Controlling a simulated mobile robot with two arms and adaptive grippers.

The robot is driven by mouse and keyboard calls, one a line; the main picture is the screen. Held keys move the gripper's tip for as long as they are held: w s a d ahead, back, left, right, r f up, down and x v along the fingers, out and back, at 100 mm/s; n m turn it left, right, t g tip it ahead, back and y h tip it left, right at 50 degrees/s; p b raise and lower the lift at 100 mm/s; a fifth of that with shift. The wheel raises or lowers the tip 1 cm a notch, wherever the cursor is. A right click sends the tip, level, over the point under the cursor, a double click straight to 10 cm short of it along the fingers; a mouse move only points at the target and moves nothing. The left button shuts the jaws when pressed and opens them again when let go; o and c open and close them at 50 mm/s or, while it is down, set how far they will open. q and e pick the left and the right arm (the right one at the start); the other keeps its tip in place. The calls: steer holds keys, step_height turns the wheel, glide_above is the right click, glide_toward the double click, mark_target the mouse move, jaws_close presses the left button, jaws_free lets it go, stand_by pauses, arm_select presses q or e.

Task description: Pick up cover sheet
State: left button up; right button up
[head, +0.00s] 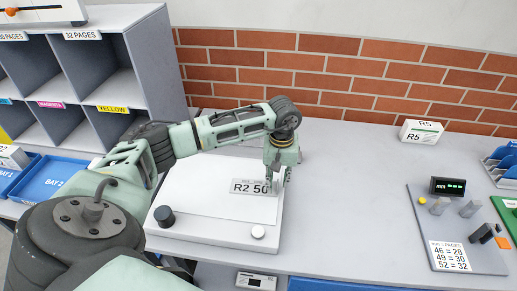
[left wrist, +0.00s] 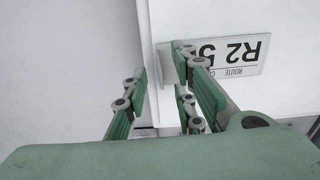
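The cover sheet (head: 248,187) is a small grey card marked "R2 50", lying on the white stack (head: 200,205) on a pale grey platform. In the left wrist view the cover sheet (left wrist: 235,55) appears upside down, with a pale upright tab at its near end. My left gripper (head: 281,180) points down at the card's right end. In the left wrist view its fingers (left wrist: 160,68) are apart, one on each side of the tab, and the gripper looks open. Contact with the card cannot be told. My right gripper is not in view.
A grey shelf unit (head: 155,60) and blue trays (head: 52,180) are at left. A grey board (head: 450,225) with a small display lies at right. The table between is clear.

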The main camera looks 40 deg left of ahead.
arm_select(q)
steer(key=shift+f, duration=1)
jaws_close()
steer(key=shift+r, duration=0.2)
